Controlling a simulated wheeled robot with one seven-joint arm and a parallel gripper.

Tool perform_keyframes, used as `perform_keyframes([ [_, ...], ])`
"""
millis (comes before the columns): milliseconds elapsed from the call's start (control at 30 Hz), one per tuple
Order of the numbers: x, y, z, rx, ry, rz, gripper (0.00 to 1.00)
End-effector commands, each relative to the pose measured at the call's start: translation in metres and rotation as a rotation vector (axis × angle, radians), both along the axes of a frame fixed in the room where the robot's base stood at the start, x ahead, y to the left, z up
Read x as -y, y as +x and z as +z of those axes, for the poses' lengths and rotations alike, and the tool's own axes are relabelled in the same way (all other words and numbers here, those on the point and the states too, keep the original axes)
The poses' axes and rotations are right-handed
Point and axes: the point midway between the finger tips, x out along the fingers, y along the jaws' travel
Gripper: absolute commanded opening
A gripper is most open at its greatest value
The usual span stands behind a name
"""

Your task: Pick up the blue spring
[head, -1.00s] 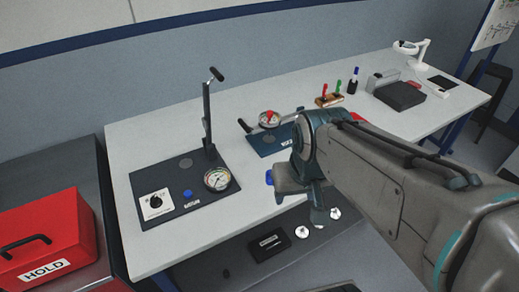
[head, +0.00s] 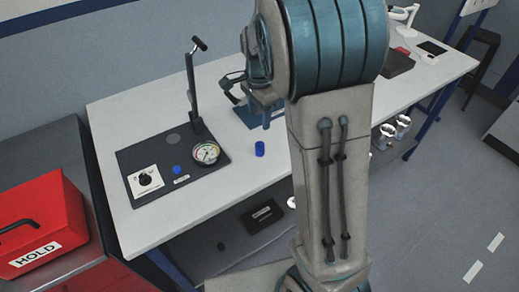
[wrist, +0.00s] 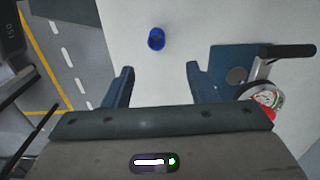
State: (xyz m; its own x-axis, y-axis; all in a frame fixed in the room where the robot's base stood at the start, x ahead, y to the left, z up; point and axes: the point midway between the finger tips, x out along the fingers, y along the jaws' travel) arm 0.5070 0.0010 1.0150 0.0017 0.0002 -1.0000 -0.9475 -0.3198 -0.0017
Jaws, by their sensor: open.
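The blue spring (head: 260,149) stands on the white table near its front edge, right of the dark press base. It looks like a small blue cylinder, and in the wrist view the blue spring (wrist: 156,39) shows an open round top. My gripper (wrist: 160,68) is open and empty. In the wrist view the spring lies beyond the fingertips, roughly centred between them and apart from both. In the head view my arm hides much of the gripper, which is above the table behind the spring.
A dark press base (head: 130,158) with a lever, dial gauge (head: 206,153) and blue button-like piece (head: 177,170) is left of the spring. A blue-based fixture (wrist: 226,66) is right of the spring in the wrist view. A red HOLD box (head: 40,220) stands far left.

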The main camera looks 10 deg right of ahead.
Motion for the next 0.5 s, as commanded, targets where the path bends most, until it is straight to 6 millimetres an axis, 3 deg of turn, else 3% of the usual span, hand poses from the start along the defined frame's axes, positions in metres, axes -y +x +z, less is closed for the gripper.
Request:
perform_keyframes([
  [300, 0.000, -0.002, -0.061, -0.007, -0.001, 0.000, 0.52],
  [500, 0.000, -0.002, -0.078, -0.003, 0.000, 0.001, 0.52],
])
